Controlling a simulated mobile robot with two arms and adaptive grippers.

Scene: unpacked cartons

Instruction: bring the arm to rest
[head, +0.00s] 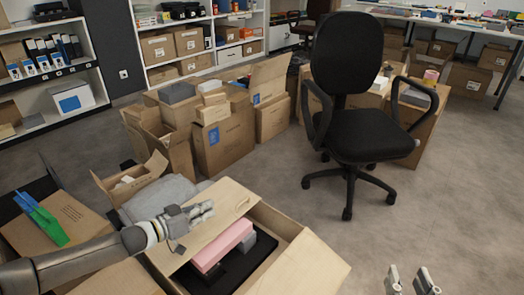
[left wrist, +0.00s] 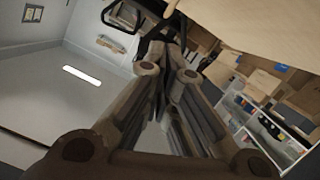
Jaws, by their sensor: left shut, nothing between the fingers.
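My left arm comes in from the left in the head view. Its gripper (head: 197,211) is shut and empty, above the wooden lid or flap (head: 215,225) of an open wooden box (head: 312,265). In the left wrist view the fingers of the left gripper (left wrist: 172,30) come together with nothing between them. My right gripper (head: 411,281) shows only its fingertips at the bottom edge of the head view. They stand apart with bare floor between them.
The box holds a pink block (head: 222,246). Cartons (head: 222,142) stand behind it, and more lie at the left. A black office chair (head: 352,110) stands at centre right. The carpet (head: 440,190) at the right is clear. Shelves line the back wall.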

